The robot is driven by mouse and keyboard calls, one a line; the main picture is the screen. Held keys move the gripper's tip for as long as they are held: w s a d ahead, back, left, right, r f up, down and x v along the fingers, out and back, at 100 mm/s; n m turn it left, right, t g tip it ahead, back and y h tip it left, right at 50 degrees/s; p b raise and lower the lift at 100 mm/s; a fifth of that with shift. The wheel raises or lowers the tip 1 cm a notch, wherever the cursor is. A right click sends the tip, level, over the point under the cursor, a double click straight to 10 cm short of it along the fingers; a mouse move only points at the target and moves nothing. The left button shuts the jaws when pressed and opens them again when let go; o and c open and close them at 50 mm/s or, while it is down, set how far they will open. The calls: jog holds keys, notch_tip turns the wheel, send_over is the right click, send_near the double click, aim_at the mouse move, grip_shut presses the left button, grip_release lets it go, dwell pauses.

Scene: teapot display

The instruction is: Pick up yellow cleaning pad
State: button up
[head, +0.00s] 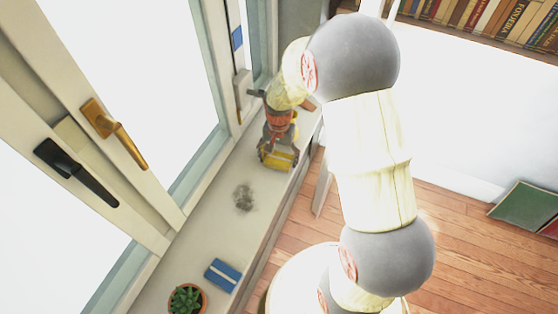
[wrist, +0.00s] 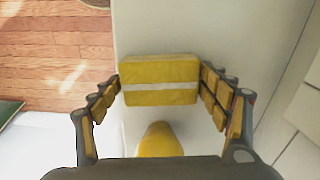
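The yellow cleaning pad (head: 276,158) lies on the far part of the windowsill, below my gripper (head: 279,138). In the wrist view the pad (wrist: 160,72) is a yellow block with a white stripe, lying across the picture. My gripper (wrist: 160,78) has one finger at each end of the pad, with the fingertips very close to its ends. The fingers are spread, and I see no clear grip; contact is hard to tell. A rounded yellow thing (wrist: 160,141) shows between the fingers, nearer the palm, partly hidden by it.
The windowsill (head: 215,227) is narrow, beside window frames with a gold handle (head: 112,132) and a black handle (head: 76,171). A dark smudge (head: 244,198), a blue pad (head: 222,275) and a potted plant (head: 187,299) are nearer. A green book (head: 524,207) lies on the floor.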

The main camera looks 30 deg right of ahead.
aim_at(280, 159)
jog(key=c, duration=0.6)
jog(key=shift+c, duration=0.3)
jog(key=shift+r, duration=0.1)
jog(key=shift+r, duration=0.3)
jog(key=r, duration=0.1)
jog(key=r+p, duration=0.1)
jog(key=r, duration=0.1)
jog(key=shift+s+r+p, duration=0.2)
jog(key=shift+s+p, duration=0.1)
jog(key=shift+p, duration=0.1)
jog(key=s+a+r+p, duration=0.2)
jog(key=s+r, duration=0.6)
jog(key=s, duration=0.5)
jog(key=shift+a+r+p, duration=0.3)
jog(key=shift+r+p, duration=0.1)
jog(key=shift+p, duration=0.35)
jog(key=shift+s, duration=0.1)
